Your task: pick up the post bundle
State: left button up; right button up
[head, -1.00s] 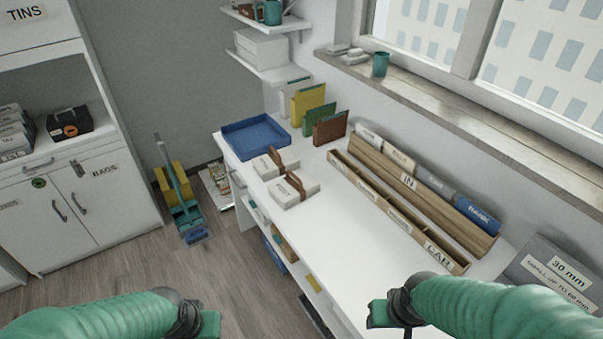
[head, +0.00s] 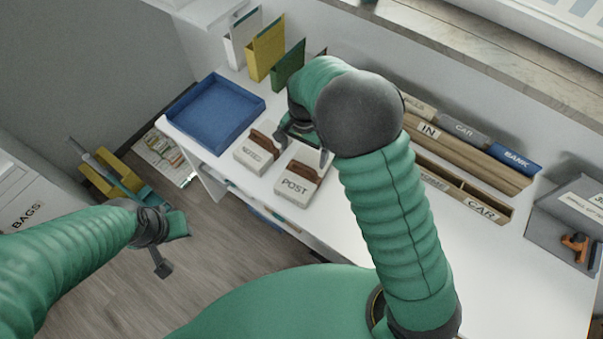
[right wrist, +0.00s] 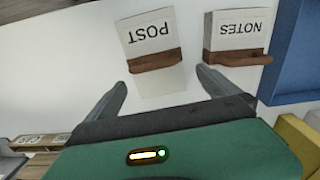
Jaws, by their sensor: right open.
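The post bundle (head: 296,187) is a white block labelled POST with a brown strap, lying on the white desk. It also shows in the right wrist view (right wrist: 148,33). My right gripper (head: 303,151) is open just behind it, apart from it and empty. In the right wrist view, its two fingers (right wrist: 162,82) point toward the bundle, with the bundle's near end ahead of the gap. The similar notes bundle (head: 252,155) lies to the left. My left gripper (head: 172,243) hangs over the floor at the left; its jaws are not clear.
A blue tray (head: 213,112) sits at the desk's left end, with upright folders (head: 265,48) behind it. A wooden sorter (head: 465,195) labelled IN and CAR stands to the right. The desk front on the right is clear (head: 490,270).

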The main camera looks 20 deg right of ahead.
aim_at(303, 165)
jog(key=shift+s+f, duration=0.25)
jog(key=shift+f, duration=0.1)
jog(key=shift+s+f, duration=0.4)
jog(key=shift+f, duration=0.25)
jog(key=shift+s+f, duration=0.4)
jog(key=shift+f, duration=0.2)
jog(key=shift+w+a+f, duration=0.1)
jog(key=shift+w+f, duration=0.05)
jog(key=shift+f, duration=0.4)
jog(key=shift+w+a+f, duration=0.1)
jog(key=shift+f, duration=0.45)
jog(key=shift+w+f, duration=0.1)
jog(key=shift+w, duration=0.05)
jog(key=shift+s+r, duration=0.2)
jog(key=c, duration=0.7)
jog(key=shift+w, duration=0.1)
jog(key=c, duration=1.2)
jog(key=shift+c, duration=0.2)
jog(key=shift+r, duration=0.1)
